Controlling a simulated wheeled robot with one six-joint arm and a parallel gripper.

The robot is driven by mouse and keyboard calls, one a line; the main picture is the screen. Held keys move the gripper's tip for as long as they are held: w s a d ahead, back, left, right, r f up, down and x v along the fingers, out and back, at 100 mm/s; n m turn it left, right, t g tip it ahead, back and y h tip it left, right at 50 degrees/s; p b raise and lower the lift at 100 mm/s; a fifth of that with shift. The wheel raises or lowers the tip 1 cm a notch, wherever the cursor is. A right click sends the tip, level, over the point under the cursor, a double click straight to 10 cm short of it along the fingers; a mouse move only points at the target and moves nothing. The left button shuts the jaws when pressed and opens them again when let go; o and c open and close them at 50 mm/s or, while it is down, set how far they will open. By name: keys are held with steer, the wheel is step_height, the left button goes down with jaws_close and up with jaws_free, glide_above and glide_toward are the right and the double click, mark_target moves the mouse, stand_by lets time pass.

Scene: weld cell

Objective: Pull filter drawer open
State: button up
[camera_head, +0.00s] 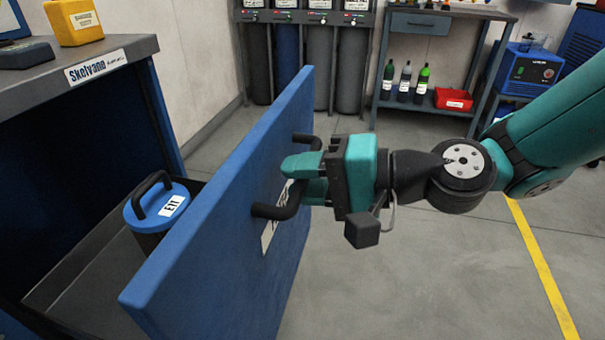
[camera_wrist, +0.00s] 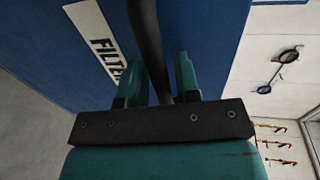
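The filter drawer (camera_head: 235,215) has a blue front panel and stands pulled out from the bench, its inside visible. A black bar handle (camera_head: 276,209) is on the panel, in front of a white label. A dark canister (camera_head: 157,205) with a blue lid and black handle sits inside the drawer.
The workbench (camera_head: 120,55) stands at the left with a yellow box (camera_head: 75,22) on it. Gas cylinders (camera_head: 320,65) and a shelf unit (camera_head: 425,22) with bottles and a red bin (camera_head: 453,100) stand behind. The floor right of the drawer is clear, with a yellow line (camera_head: 540,265).

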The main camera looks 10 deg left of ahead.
steer(key=shift+o, duration=0.6)
steer(key=shift+w, duration=0.1)
steer(key=shift+d+r, duration=0.1)
steer(key=shift+d, duration=0.15)
steer(key=p+v, duration=0.1)
steer(key=v, duration=1.6)
steer(key=shift+p, duration=0.4)
